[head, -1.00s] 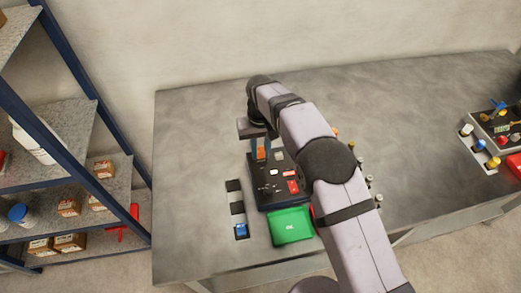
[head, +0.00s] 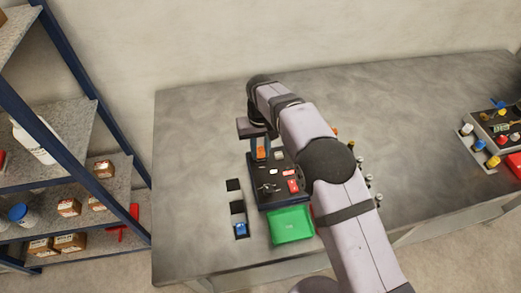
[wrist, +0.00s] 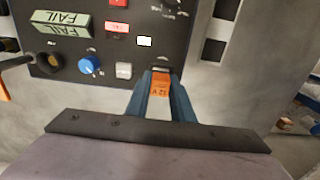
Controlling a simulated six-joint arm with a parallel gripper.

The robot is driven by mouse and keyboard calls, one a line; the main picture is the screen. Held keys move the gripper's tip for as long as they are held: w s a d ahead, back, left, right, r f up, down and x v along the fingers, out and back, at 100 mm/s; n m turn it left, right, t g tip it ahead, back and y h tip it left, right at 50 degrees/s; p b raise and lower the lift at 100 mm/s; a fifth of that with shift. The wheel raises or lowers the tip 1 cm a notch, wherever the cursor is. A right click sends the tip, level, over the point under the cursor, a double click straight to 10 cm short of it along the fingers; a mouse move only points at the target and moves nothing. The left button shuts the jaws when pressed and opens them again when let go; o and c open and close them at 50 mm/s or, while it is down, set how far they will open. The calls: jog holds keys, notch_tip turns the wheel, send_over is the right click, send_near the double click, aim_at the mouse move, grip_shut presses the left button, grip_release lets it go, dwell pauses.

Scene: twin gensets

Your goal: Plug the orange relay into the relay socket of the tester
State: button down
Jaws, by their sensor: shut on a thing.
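The tester (head: 256,197) is a dark panel box on the bench, partly behind my arm in the head view. In the wrist view its panel (wrist: 130,62) shows knobs, buttons and a display (wrist: 62,25) reading FAIL. My gripper (wrist: 161,76) is shut on the orange relay (wrist: 161,88), which sits between its two blue fingers. The relay's far end is at a slot near the panel edge, which looks like the relay socket (wrist: 161,69). I cannot tell whether the relay is in the slot or just above it. The relay also shows in the head view (head: 262,153).
A green tray (head: 291,226) stands in front of the tester. Dark squares, one with a blue part (head: 241,230), lie to its left. A second device (head: 497,140) is at the right bench end. A shelf (head: 80,120) stands left. The bench's back left is clear.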

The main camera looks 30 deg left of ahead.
jog(key=c, duration=1.5)
grip_release()
jog(key=shift+s+d+f, duration=0.1)
jog(key=shift+s+f, duration=0.15)
jog(key=shift+f, duration=0.25)
jog(key=shift+o, duration=0.2)
jog(key=shift+w+d, duration=0.15)
jog(key=shift+c, duration=0.8)
jog(key=shift+o, duration=0.2)
jog(key=shift+r, duration=0.2)
jog(key=shift+o, duration=1)
jog(key=shift+r+p, duration=0.15)
jog(key=shift+p, duration=0.15)
jog(key=shift+o, duration=0.2)
jog(key=shift+w+r+p, duration=0.25)
jog(key=shift+r+p, duration=0.05)
jog(key=shift+r, duration=0.2)
jog(key=shift+s+a+r+p, duration=0.1)
jog(key=shift+r+p, duration=0.15)
jog(key=shift+r, duration=0.2)
jog(key=shift+s+a+r+p, duration=0.1)
jog(key=shift+r+p, duration=0.15)
jog(key=shift+r, duration=0.15)
jog(key=shift+r+p, duration=1.45)
jog(key=shift+r, duration=0.6)
